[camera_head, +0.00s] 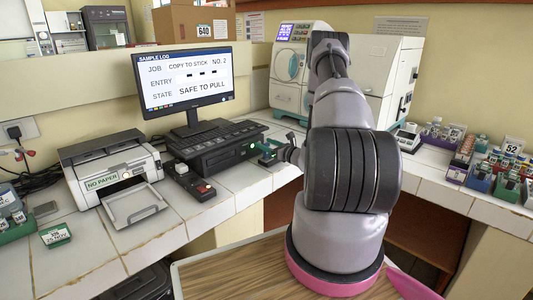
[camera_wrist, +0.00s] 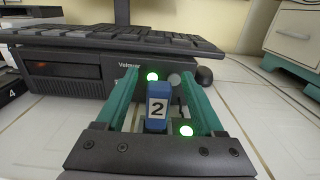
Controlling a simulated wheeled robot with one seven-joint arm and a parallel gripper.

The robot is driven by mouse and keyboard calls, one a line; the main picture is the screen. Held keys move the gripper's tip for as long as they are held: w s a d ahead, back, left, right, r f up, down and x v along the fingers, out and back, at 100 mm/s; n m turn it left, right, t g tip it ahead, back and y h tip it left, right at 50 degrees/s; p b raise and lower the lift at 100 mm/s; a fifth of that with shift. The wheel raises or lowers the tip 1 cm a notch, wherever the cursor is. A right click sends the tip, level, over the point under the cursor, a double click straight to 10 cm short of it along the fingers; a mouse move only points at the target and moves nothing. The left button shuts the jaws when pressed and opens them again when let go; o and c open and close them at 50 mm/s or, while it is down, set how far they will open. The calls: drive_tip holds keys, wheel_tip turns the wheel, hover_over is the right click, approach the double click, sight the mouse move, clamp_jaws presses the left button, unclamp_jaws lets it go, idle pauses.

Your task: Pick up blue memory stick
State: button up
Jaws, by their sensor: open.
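The blue memory stick (camera_wrist: 158,92) bears a white label with the number 2. In the wrist view it lies between the two green fingers of my open gripper (camera_wrist: 159,78), with gaps visible on both sides. Its far end is at the front of the black computer unit (camera_wrist: 65,72); how it is seated there cannot be made out. In the head view my gripper (camera_head: 268,152) is at the right end of this unit, and I cannot make out the stick there. The monitor (camera_head: 186,82) reads "COPY TO STICK NO. 2" and "SAFE TO PULL".
A keyboard (camera_wrist: 110,38) lies above the unit and overhangs its front. A printer (camera_head: 110,170) marked "NO PAPER" and a black switch box (camera_head: 188,182) stand to the left. Racks (camera_head: 440,137) stand at right.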

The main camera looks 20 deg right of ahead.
clamp_jaws()
drive_tip(key=shift+r, duration=0.15)
